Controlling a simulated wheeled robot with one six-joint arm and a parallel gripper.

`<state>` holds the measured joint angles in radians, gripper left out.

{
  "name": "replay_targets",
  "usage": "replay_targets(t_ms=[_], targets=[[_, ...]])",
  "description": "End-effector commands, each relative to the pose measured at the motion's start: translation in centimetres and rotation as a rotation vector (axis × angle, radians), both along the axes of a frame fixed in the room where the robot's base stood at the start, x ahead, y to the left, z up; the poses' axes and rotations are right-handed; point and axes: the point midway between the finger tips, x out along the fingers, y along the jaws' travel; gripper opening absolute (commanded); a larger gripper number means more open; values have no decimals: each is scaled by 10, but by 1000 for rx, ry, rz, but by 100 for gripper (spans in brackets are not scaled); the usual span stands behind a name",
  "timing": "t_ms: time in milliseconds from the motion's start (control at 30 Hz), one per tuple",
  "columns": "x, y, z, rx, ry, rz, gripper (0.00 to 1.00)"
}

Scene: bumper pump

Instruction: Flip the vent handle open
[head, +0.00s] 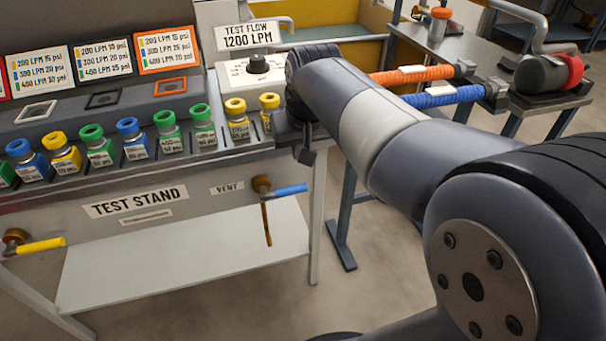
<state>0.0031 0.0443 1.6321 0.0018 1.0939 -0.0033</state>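The vent valve (262,184) is a round brass fitting on the front of the test stand, right of the "VENT" label (227,188). Its blue vent handle (289,190) sticks out to the right, nearly level. A thin brass pipe (267,224) hangs below the valve. My gripper (305,152) is at the right end of the stand, fingers pointing down, above the blue handle and apart from it in the picture. Only a small dark part of the gripper shows, so its opening is not clear. I see nothing held in it.
Several bottles with coloured caps (128,137) stand along the stand's top. A yellow-handled valve (38,246) is at the left. A white lower shelf (180,255) lies below. A dial box (257,72) stands behind my gripper. Orange and blue hoses (443,96) lie behind my arm.

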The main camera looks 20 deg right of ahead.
Motion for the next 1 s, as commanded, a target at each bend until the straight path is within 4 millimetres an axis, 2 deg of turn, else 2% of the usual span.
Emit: replay_targets(t_ms=[233, 367, 800, 1000], targets=[[0, 0, -3, 0, 1, 0, 0], [4, 0, -15, 0, 4, 0, 0], [36, 0, -99, 0, 5, 0, 0], [41, 0, -126, 0, 3, 0, 0]])
